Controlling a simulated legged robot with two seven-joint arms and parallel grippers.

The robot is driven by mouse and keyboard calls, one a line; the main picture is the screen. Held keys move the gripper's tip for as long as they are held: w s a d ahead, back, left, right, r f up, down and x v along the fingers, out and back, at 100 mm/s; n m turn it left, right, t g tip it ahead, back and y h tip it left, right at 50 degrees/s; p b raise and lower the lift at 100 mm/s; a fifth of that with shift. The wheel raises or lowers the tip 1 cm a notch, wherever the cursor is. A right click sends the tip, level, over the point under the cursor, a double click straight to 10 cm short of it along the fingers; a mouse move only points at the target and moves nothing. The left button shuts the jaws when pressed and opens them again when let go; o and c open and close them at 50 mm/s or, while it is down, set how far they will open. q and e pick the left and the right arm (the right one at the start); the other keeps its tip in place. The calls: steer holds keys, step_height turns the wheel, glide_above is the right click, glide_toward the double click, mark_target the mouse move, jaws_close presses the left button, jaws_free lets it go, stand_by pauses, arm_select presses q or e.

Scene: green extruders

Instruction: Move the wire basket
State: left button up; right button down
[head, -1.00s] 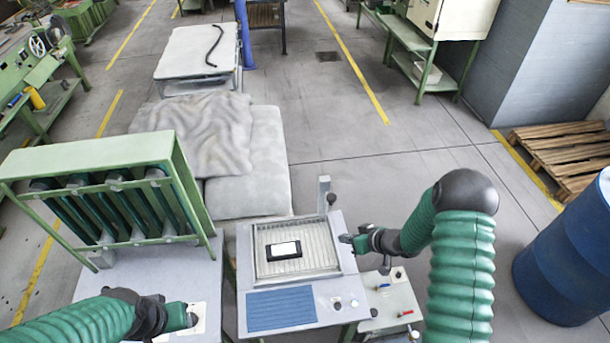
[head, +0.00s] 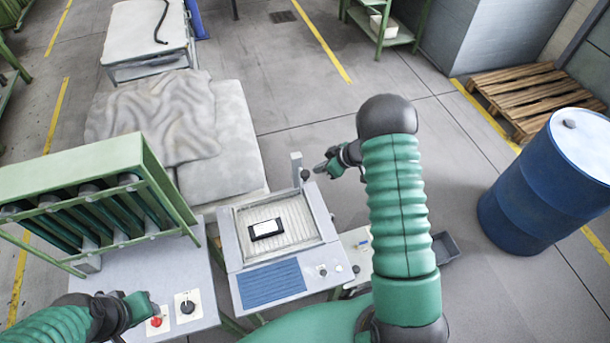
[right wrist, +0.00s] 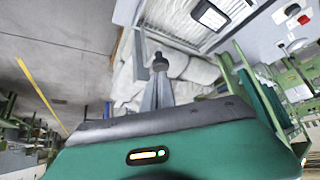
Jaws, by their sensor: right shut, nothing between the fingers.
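I cannot clearly make out a wire basket. A pale ribbed tray-like recess (head: 310,232) in the grey machine holds a black device with a white screen (head: 266,229); the device also shows in the right wrist view (right wrist: 210,15). My right gripper (head: 318,170) is shut and empty beside a grey upright post (head: 296,166) with a dark knob (head: 305,175) at the machine's back right corner. My left gripper (head: 154,302) is above the panel at lower left, close to a red button (head: 156,321); its jaw opening is unclear.
A green rack (head: 80,165) of dark green tubes stands left. A cloth (head: 155,120) lies over a pale slab behind the machine. A blue drum (head: 545,185) and a wooden pallet (head: 525,92) are at right. A dark tray (head: 446,247) lies right of my arm.

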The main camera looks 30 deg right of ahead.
mark_target(307, 173)
steer(key=b+x, duration=0.3)
steer(key=x, duration=0.1)
steer(key=shift+f, duration=0.25)
steer(key=shift+w+a+f+b, duration=0.25)
steer(key=shift+w+f+b, duration=0.1)
steer(key=shift+b, duration=0.15)
steer(key=shift+w+f, duration=0.1)
step_height(307, 173, down, 7)
steer(key=s+d+b, duration=0.1)
steer(key=s+b, duration=0.1)
steer(key=s, duration=0.1)
steer(key=shift+d+f+b, duration=0.2)
steer(key=shift+d+b, duration=0.05)
steer(key=shift+b, duration=0.1)
